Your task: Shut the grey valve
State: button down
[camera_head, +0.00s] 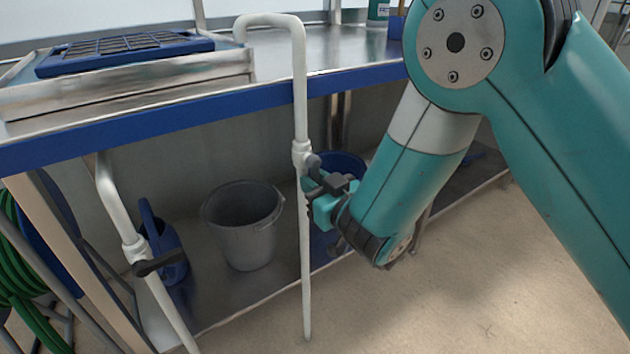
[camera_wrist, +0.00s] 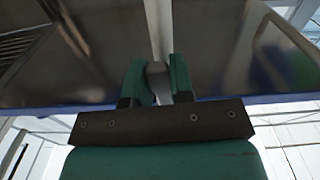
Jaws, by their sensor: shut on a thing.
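The grey valve (camera_head: 313,160) sits on the middle white pipe (camera_head: 302,100), in front of the bench. My gripper (camera_head: 319,176) reaches it from the right in the head view and is shut on its handle. In the wrist view, the two teal fingers of my gripper (camera_wrist: 156,84) stand on either side of a grey piece of the valve (camera_wrist: 156,70), with the white pipe (camera_wrist: 159,25) behind it. The fingers hide most of the handle, so I cannot tell its angle.
A second white pipe (camera_head: 115,195) at the left carries another dark-handled valve (camera_head: 157,263). A grey bucket (camera_head: 243,225) and a blue watering can (camera_head: 163,245) stand on the lower shelf. The blue-edged bench (camera_head: 200,112) is above. Floor (camera_head: 450,290) at the right is clear.

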jog(key=w+d+r+n+p, duration=0.2)
jog(key=n+p, duration=0.6)
jog(key=n, duration=0.9)
jog(key=shift+w+d+r+p, duration=0.2)
jog(key=shift+d+r+p, duration=0.2)
jog(key=shift+d+r, duration=0.7)
jog(key=shift+a+r, duration=0.3)
jog(key=c, duration=1)
grip_release()
